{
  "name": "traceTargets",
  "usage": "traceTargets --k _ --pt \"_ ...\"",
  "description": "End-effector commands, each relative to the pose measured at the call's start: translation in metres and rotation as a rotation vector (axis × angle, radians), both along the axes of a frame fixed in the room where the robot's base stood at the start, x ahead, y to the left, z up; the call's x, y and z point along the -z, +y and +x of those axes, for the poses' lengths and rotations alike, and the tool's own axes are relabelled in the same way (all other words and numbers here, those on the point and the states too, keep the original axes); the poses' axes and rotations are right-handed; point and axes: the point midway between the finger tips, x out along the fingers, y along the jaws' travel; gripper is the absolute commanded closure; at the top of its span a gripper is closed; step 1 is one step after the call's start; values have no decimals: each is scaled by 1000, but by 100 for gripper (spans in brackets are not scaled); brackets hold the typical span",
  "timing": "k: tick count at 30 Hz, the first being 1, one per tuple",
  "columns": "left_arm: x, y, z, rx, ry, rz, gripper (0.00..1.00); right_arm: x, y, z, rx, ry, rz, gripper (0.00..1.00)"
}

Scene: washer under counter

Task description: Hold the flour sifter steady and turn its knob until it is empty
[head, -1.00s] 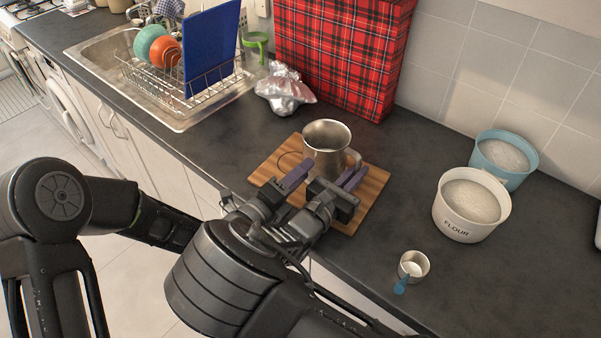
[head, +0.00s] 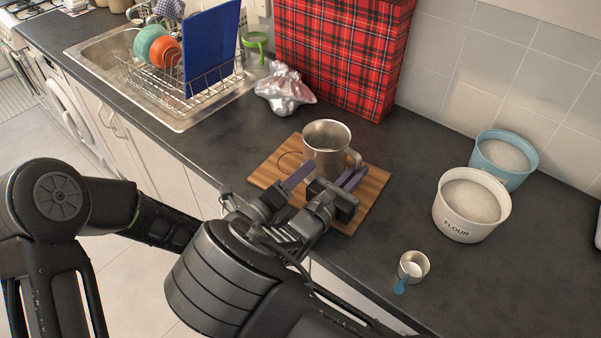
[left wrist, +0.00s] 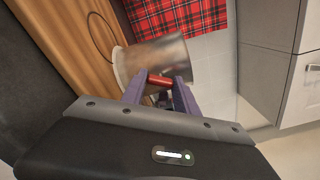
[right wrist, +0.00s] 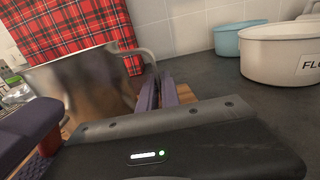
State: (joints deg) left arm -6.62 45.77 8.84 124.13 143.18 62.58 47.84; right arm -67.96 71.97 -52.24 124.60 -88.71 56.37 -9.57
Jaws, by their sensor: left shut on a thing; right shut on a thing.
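The flour sifter (head: 326,142) is a metal cup with a side handle (right wrist: 149,58). It is over the wooden board (head: 372,192) on the counter, and looks upright. My left gripper (left wrist: 160,86) is shut on the sifter's red knob (left wrist: 159,80), at the near side of the cup. My right gripper (right wrist: 158,92) is shut on the handle, its purple fingers close together. In the left wrist view a pale patch (left wrist: 122,66) shows by the sifter's lower edge; I cannot tell if it is flour. How much is inside the sifter is not clear.
A white flour tub (head: 470,205) and a blue tub (head: 504,160) stand at the right. A small metal cup (head: 413,264) with a blue handle is near the front edge. A crumpled foil bag (head: 285,90) and red plaid box (head: 345,50) are behind; the sink is left.

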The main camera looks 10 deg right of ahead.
Motion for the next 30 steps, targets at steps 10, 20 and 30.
traceTargets --k 10,20,30 --pt "0 0 0 0 -183 151 100 0 0 0 1 0 0 100" --pt "0 0 0 0 -263 219 100 0 0 0 1 0 0 100" --pt "1 0 0 0 -266 222 100 0 0 0 1 0 0 100"
